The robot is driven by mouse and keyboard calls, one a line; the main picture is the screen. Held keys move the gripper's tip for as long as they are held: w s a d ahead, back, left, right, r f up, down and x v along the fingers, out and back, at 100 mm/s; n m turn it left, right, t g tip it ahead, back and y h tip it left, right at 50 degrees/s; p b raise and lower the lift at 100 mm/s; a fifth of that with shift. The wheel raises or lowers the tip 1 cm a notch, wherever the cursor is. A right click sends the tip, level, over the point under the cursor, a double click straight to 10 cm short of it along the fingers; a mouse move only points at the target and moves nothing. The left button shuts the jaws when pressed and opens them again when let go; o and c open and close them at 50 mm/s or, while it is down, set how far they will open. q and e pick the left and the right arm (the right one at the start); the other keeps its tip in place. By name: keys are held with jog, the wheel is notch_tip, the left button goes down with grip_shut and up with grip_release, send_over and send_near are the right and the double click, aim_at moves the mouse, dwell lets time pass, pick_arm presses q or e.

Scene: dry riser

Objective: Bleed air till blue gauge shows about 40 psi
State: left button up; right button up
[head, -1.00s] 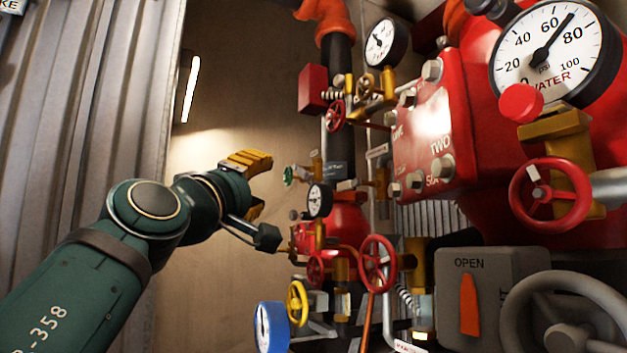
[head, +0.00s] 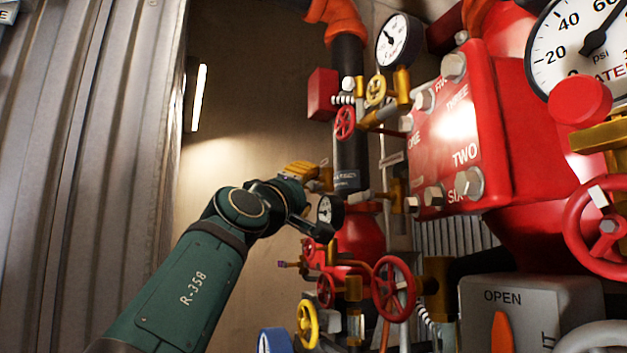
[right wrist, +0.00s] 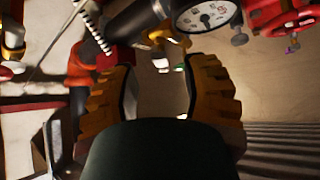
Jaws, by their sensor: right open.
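The blue gauge (head: 273,341) shows only as the top of its blue rim at the bottom edge of the head view; its reading is out of sight. My right gripper (head: 318,178), with yellow fingers, is at the left side of the pipework, just above a small black-rimmed gauge (head: 331,211). In the right wrist view the fingers (right wrist: 160,80) are apart, with small white and green parts (right wrist: 170,64) beyond the gap. I cannot tell whether they touch anything. My left gripper is not in view.
Red handwheels (head: 394,288) and a yellow handwheel (head: 307,323) stand below the gripper. A white-faced gauge (head: 399,40) is above. A red bolted box (head: 455,135) and the large water gauge (head: 590,45) fill the right. The space before the beige wall (head: 225,165) is free.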

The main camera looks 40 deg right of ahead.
aim_at(311, 185)
jog(key=shift+p+x, duration=0.4)
jog(key=shift+x, duration=1.8)
grip_shut()
